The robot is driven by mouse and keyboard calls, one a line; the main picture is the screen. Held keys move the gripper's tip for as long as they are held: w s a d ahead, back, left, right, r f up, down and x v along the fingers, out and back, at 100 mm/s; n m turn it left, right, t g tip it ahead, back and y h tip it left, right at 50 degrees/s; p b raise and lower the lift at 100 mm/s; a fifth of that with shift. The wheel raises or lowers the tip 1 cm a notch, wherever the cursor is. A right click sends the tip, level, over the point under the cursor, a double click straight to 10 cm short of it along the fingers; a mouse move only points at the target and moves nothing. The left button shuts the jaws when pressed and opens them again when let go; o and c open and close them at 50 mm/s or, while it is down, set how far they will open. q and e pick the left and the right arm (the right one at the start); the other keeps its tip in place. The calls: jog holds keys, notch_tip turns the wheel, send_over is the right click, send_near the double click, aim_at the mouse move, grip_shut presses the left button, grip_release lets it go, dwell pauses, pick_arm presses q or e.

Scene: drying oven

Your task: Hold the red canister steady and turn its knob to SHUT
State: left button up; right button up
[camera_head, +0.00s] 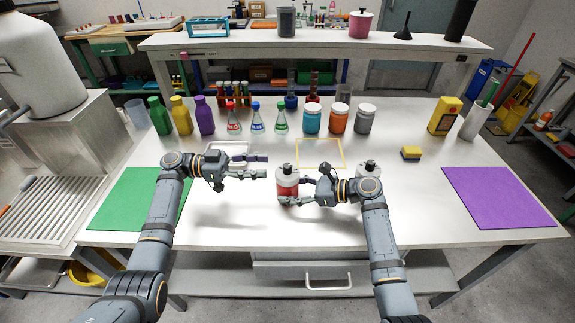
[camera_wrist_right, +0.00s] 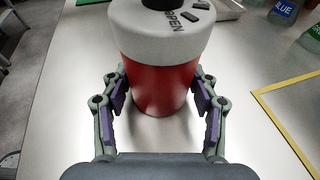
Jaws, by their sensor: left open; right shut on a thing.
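The red canister (camera_head: 288,189) stands upright on the white table, with a white top and a dark knob (camera_head: 286,167). In the right wrist view the canister (camera_wrist_right: 162,85) fills the middle; dark lettering and marks show on its white top, and the knob (camera_wrist_right: 160,4) is cut off by the frame edge. My right gripper (camera_head: 290,190) is shut on the canister's red body, one finger on each side. My left gripper (camera_head: 264,165) is open and empty, to the left of the canister and near knob height. The knob's setting cannot be read.
Another white-topped canister (camera_head: 368,167) stands partly hidden behind my right gripper. Flasks and jars line the back. A green mat (camera_head: 115,200) and a purple mat (camera_head: 500,198) lie at the sides.

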aim_at(288, 165)
pick_arm(q)
jog(key=d, duration=0.8)
jog(key=shift+d, duration=0.15)
grip_shut()
